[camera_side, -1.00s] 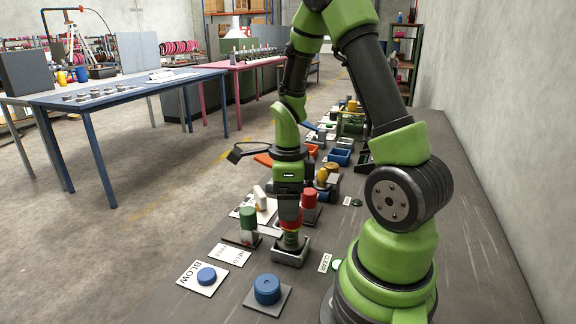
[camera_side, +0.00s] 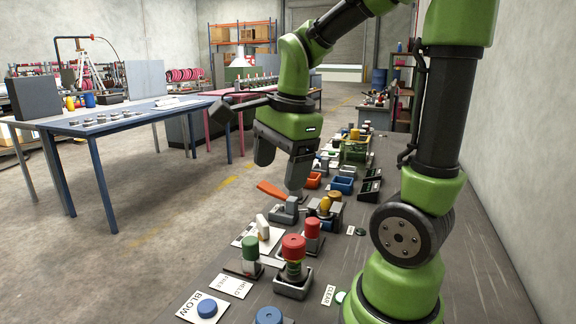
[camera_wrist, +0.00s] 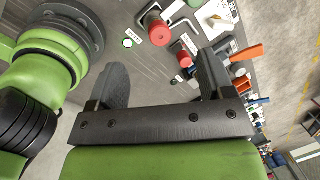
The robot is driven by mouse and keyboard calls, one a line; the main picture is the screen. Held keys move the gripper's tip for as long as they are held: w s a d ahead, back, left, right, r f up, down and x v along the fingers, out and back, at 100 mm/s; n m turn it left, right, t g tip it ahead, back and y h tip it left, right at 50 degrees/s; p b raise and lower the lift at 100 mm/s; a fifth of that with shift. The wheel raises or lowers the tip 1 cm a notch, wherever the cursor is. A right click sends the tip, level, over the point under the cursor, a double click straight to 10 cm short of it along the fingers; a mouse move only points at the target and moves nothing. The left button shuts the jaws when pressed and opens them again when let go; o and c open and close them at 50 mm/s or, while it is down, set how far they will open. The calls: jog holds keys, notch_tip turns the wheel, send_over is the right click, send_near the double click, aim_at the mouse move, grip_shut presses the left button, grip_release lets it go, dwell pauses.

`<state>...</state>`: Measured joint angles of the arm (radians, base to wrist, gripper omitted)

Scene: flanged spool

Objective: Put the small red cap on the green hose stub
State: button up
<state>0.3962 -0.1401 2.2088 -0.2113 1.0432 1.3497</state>
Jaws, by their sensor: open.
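A red cap (camera_side: 293,246) sits upright on top of a short stub (camera_side: 293,270) in a grey metal holder at the front of the bench. The stub's colour is hard to tell. Another red piece (camera_side: 312,228) stands just behind it on a grey block. A green-topped cylinder (camera_side: 250,246) stands to its left. My gripper (camera_side: 280,172) is open and empty, high above and behind the capped stub. In the wrist view my open gripper (camera_wrist: 163,72) has nothing between its fingers, and the red cap (camera_wrist: 158,32) shows beyond them.
A white block (camera_side: 262,226), yellow pieces (camera_side: 325,205), an orange bar (camera_side: 271,190) and a blue tray (camera_side: 342,185) crowd the bench behind.

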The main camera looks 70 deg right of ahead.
jog(key=s+a+r+n+t+y, duration=0.1)
jog(key=s+a+r+n+t, duration=0.1)
jog(key=a+n, duration=0.3)
jog(key=s+a+r+n+t+y, duration=0.1)
jog(key=a+n, duration=0.4)
jog(key=n, duration=0.9)
jog(key=shift+s+r+n+t, duration=0.3)
jog(key=shift+s+r+t, duration=0.25)
jog(key=shift+s+t, duration=0.5)
